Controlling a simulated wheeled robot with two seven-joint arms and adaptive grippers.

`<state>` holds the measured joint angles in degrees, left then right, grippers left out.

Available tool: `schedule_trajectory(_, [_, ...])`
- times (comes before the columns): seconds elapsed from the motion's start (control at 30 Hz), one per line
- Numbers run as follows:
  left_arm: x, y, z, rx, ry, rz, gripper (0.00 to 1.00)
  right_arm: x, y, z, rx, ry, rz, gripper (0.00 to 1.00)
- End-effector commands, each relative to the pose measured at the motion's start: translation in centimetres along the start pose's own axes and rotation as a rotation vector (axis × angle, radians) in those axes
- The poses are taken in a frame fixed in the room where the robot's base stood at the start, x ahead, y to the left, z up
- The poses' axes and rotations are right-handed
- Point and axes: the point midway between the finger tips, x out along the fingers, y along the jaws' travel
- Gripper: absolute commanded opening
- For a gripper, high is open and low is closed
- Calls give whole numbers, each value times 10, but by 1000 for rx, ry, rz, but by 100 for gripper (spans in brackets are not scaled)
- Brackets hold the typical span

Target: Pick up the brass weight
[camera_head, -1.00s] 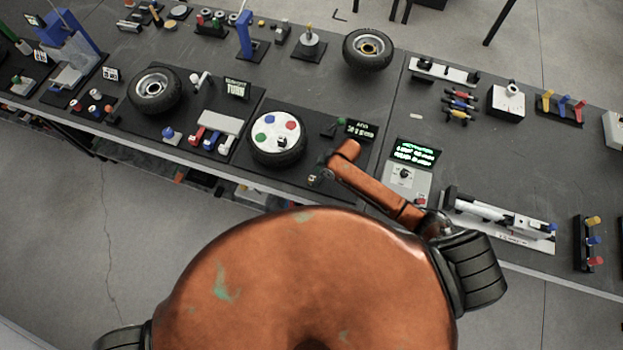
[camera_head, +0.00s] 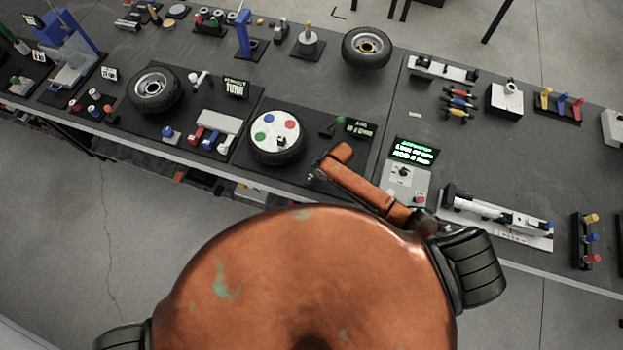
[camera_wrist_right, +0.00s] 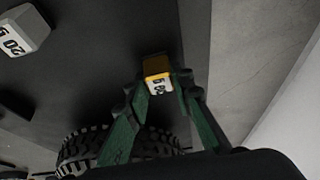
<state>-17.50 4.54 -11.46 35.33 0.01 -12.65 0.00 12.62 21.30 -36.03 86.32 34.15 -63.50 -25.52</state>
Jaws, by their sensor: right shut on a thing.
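The brass weight (camera_wrist_right: 157,76) shows in the right wrist view as a small yellow block with a white number label. My right gripper (camera_wrist_right: 159,90) has its green fingers shut on it, one on each side. In the head view the right gripper (camera_head: 316,174) is small, near the front edge of the bench, just right of the wheel with coloured dots (camera_head: 276,137). The weight is too small to make out clearly there. My left gripper is not in view.
A grey weight marked 20 (camera_wrist_right: 24,28) lies at the upper left of the right wrist view, and a tyre (camera_wrist_right: 110,147) is close below the fingers. In the head view a small sign (camera_head: 360,128) and a panel with a green screen (camera_head: 414,151) stand close by.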

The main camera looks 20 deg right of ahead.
Motion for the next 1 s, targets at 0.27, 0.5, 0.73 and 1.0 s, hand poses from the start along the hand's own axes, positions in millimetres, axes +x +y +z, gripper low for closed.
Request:
schedule_trajectory(0.27, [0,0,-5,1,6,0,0,0,0,0,0,0,1,4])
schedule_trajectory(0.5, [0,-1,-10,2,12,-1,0,-7,1,-3,0,2,2,4])
schedule_trajectory(0.73, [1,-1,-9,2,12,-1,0,-37,-7,-11,-2,1,0,4])
schedule_trajectory(1.0, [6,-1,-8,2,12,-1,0,-97,-50,-10,-3,1,0,4])
